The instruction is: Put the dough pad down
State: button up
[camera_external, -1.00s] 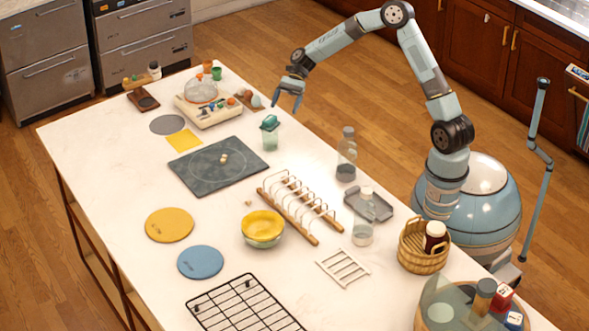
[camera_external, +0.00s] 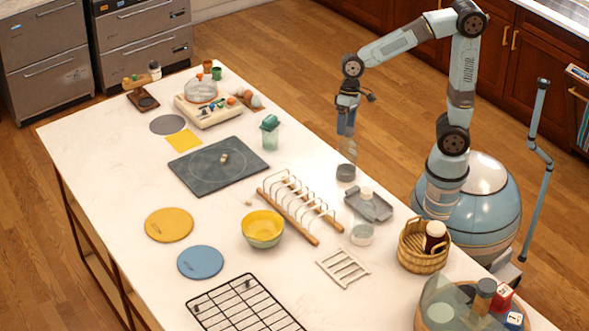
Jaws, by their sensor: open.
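The dark grey square pad (camera_external: 203,178) with circle markings, which I take to be the dough pad, lies flat on the white counter left of centre. A small tan piece (camera_external: 224,158) rests on it. My gripper (camera_external: 346,133) is open and points down at the counter's right edge, well right of the pad. Its fingers overlap the upper part of a clear bottle (camera_external: 346,172) with a dark bottom. I cannot tell whether they touch it. The bottle's top is hidden.
A wooden rack (camera_external: 300,208) stands between the pad and a grey tray (camera_external: 370,205). A yellow bowl (camera_external: 263,240), a yellow disc (camera_external: 169,225) and a blue disc (camera_external: 201,262) lie nearer.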

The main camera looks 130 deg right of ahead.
jog(key=s+a+r+n+t+h, duration=0.1)
jog(key=s+a+r+n, duration=0.1)
jog(key=s+a+n, duration=0.4)
jog(key=s+a+r+n+t+h, duration=0.1)
jog(key=s+a+n, duration=0.5)
jog(key=s, duration=0.7)
jog(key=shift+a+r+n+t, duration=0.3)
jog(key=shift+a+r+t, duration=0.1)
jog(key=shift+a+r, duration=0.55)
